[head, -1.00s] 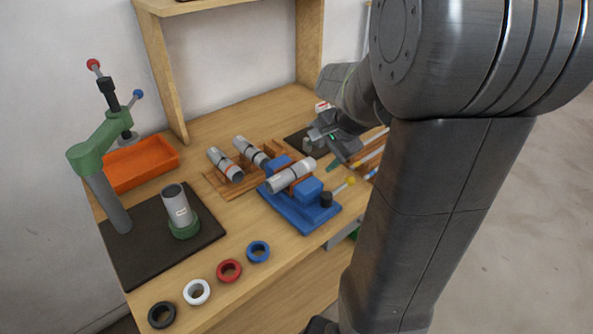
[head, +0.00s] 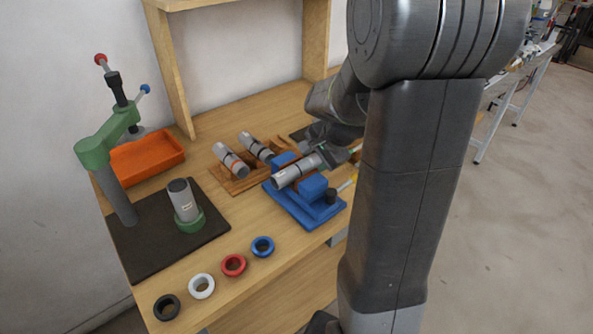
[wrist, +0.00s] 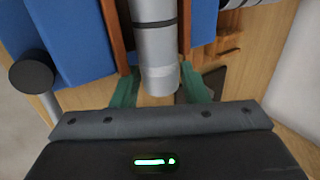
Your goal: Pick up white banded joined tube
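A light grey joined tube (head: 298,171) lies across the blue jig (head: 301,208), with a dark ring around its middle. I cannot make out a clear white band on it. In the wrist view the tube (wrist: 157,50) points toward me, with its near end between the green fingers. My gripper (wrist: 161,70) is open, one finger on each side of the tube end; whether they touch it I cannot tell. In the head view my gripper (head: 335,155) is at the tube's right end, partly hidden by my arm.
A green press (head: 107,150), an orange tray (head: 150,158) and an upright tube (head: 182,200) stand left. Several loose rings, including a blue one (head: 262,247), line the front.

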